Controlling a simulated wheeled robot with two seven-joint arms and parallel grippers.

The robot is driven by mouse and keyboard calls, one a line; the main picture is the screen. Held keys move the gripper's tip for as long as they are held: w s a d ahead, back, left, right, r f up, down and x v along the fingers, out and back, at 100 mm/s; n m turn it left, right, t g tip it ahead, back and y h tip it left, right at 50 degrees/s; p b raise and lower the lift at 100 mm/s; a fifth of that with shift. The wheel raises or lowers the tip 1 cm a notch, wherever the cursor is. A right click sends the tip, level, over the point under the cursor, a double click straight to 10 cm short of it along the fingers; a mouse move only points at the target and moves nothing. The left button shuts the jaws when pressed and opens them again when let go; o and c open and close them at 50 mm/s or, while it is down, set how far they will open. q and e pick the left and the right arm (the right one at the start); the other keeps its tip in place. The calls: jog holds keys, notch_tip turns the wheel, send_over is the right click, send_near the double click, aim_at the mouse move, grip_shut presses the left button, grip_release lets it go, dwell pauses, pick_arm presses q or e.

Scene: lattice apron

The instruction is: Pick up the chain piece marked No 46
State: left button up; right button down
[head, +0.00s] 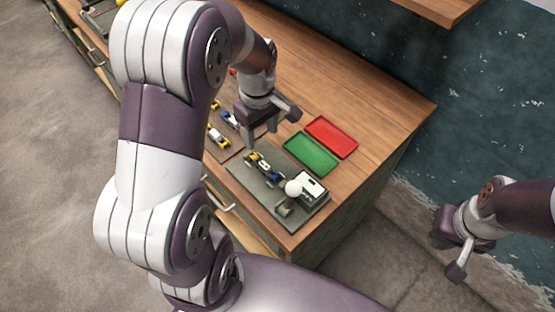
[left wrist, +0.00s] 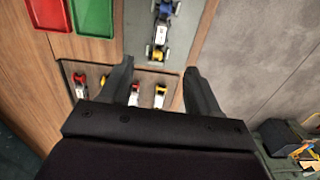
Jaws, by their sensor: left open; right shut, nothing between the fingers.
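Several small chain pieces in white, yellow, red and blue lie on a brown board (left wrist: 120,71), below and between my left fingers in the left wrist view. In the head view a white and yellow piece (head: 217,136) lies left of my left gripper (head: 260,135). I cannot read any marking, so I cannot tell which is No 46. My left gripper is open and empty above the bench. My right gripper (head: 455,268) is shut and empty, off the bench at the right.
A grey plate (head: 243,180) holds a blue, black and yellow chain assembly (head: 263,166) and a device with a white ball (head: 293,187). A green tray (head: 308,153) and a red tray (head: 331,137) look empty. The bench's right end (head: 385,125) is clear.

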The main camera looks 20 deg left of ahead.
pick_arm(q)
notch_tip(320, 180, down, 3)
jog(key=s, duration=0.1)
jog(key=p, duration=0.1)
send_over(261, 162)
jog(key=f, duration=0.4)
jog(key=shift+d+f, duration=0.25)
jog(key=f, duration=0.3)
jog(key=f+p, duration=0.1)
jog(key=f, duration=0.1)
jog(key=shift+s+a, duration=0.1)
jog(key=shift+a, duration=0.15)
grip_shut()
pick_arm(e)
notch_tip(261, 162, up, 2)
jog(key=shift+s+a+r, duration=0.1)
jog(key=shift+s+r, duration=0.05)
